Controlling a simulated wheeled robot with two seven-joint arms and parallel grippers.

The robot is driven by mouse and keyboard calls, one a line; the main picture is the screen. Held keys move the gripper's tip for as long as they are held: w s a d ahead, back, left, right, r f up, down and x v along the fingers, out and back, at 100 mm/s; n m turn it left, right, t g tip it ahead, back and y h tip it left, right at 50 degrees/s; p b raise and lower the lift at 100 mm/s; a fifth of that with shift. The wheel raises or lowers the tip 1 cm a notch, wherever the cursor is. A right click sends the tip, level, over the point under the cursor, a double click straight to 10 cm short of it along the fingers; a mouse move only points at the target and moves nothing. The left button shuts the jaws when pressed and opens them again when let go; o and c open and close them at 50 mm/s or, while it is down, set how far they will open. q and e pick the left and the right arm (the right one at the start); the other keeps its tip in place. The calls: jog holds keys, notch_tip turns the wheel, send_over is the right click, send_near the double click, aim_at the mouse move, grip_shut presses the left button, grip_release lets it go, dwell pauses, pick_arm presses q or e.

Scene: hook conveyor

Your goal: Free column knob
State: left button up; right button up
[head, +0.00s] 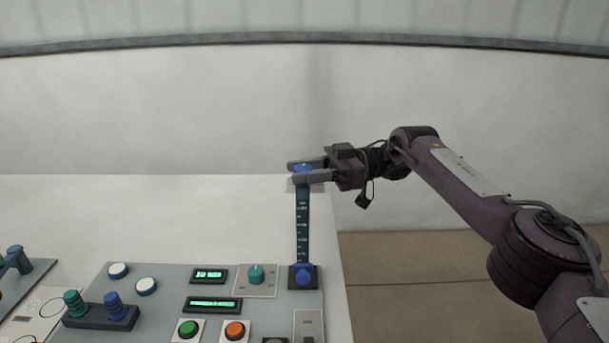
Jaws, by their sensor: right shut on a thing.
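A dark blue column (302,225) with pale marks rises from a dark square base at the right edge of the grey control panel (165,290). A blue knob (303,276) sits low at the column's foot. My right gripper (300,173) reaches in from the right at the column's top. Its fingers are shut on a blue top knob (303,167), which shows only partly between them. The fingers hide the rest of that knob and how it joins the column. My left gripper is not in view.
The panel holds a teal dial (256,274), green displays (210,275), a green button (188,328) and an orange button (235,330). A dark block with teal and blue knobs (113,304) stands at left. The white table (150,215) behind the panel is clear.

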dwell(0.5)
jog(key=o, duration=0.9)
jog(key=shift+a, duration=0.1)
jog(key=shift+o, duration=0.2)
